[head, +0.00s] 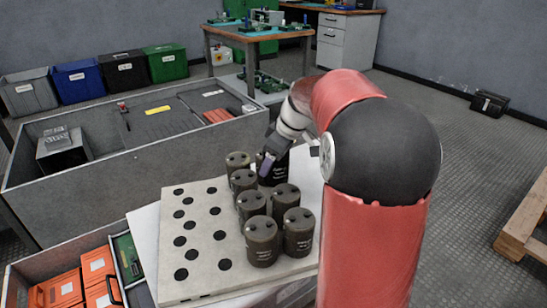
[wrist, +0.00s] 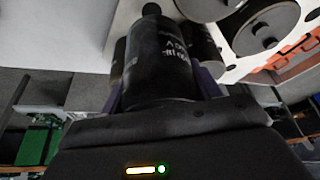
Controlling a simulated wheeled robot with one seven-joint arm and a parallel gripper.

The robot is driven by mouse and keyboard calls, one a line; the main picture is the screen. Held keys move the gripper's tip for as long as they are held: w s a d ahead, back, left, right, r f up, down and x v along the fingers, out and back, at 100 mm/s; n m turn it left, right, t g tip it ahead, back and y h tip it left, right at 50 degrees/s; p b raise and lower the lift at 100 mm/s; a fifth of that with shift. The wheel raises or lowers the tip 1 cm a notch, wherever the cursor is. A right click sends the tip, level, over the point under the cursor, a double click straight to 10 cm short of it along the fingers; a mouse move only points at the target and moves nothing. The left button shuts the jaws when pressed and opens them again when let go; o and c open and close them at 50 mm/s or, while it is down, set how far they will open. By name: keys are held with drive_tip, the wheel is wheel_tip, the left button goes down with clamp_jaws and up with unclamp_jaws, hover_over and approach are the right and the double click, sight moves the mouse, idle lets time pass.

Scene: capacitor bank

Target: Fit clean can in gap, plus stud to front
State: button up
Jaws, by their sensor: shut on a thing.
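A dark can (wrist: 160,65) fills the middle of the wrist view, with pale lettering on its side and its far end pointing up in the picture. My gripper (wrist: 162,92) is shut on it, a finger on each side. In the head view my gripper (head: 268,160) is at the back right of the can group, and the dark can (head: 280,174) shows partly behind it. Several olive-grey cans (head: 262,240) stand upright in two rows on the pale board (head: 185,285). I cannot tell the stud markings or whether the held can touches the board.
The board's left side has several empty black round spots (head: 181,274). A grey walled bench (head: 150,150) stands behind, and an open drawer with orange boxes (head: 62,290) is at front left. My red arm hides the board's right side.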

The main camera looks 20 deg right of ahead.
drive_tip(key=shift+f+b, duration=2)
drive_tip(key=shift+f, duration=0.75)
drive_tip(key=shift+f+b, duration=0.7)
drive_tip(key=shift+b, duration=0.05)
drive_tip(key=o, duration=1.5)
drive_tip(key=shift+c, duration=0.2)
